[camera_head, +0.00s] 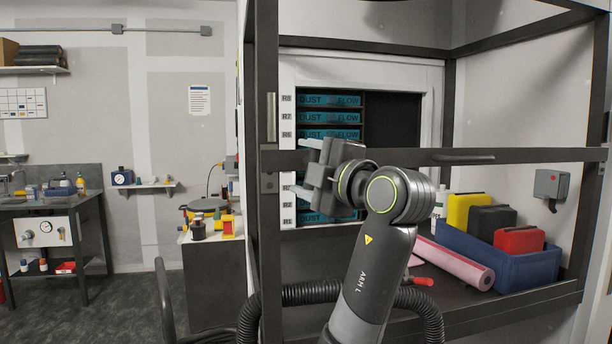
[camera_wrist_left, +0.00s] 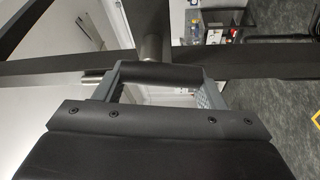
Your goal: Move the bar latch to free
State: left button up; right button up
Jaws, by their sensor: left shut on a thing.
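My left gripper (camera_head: 306,168) is at the left part of the dark horizontal bar of the hood frame, with its fingers pointing left. In the left wrist view the gripper (camera_wrist_left: 157,84) is shut on a dark round grip, which I take to be the bar latch (camera_wrist_left: 158,74). The grip lies across between the two grey fingers, close to the frame. A pale metal cylinder on the frame post (camera_head: 270,118) stands just left of the gripper. My right gripper is not in view.
The dark horizontal bar (camera_head: 520,155) crosses the hood front. Behind it are blue filter slats (camera_head: 328,101). A blue crate (camera_head: 530,272) with coloured cases and a pink roll (camera_head: 455,264) lie on the hood floor. A black hose (camera_head: 310,292) runs below my arm.

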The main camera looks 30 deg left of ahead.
pick_arm(q)
jog(key=shift+w+n+h, duration=0.1)
jog(key=shift+n+h, duration=0.3)
jog(key=shift+n, duration=0.6)
jog(key=shift+r, duration=0.1)
jog(key=o, duration=1)
jog(key=shift+w+f+b, duration=0.2)
jog(key=shift+w+b, duration=0.05)
jog(key=shift+b, duration=0.05)
jog(key=shift+s, duration=0.15)
jog(key=shift+d, duration=0.25)
jog(key=b+v, duration=0.4)
jog(key=v, duration=1.3)
jog(key=shift+w+r, duration=0.15)
jog(key=shift+w, duration=0.05)
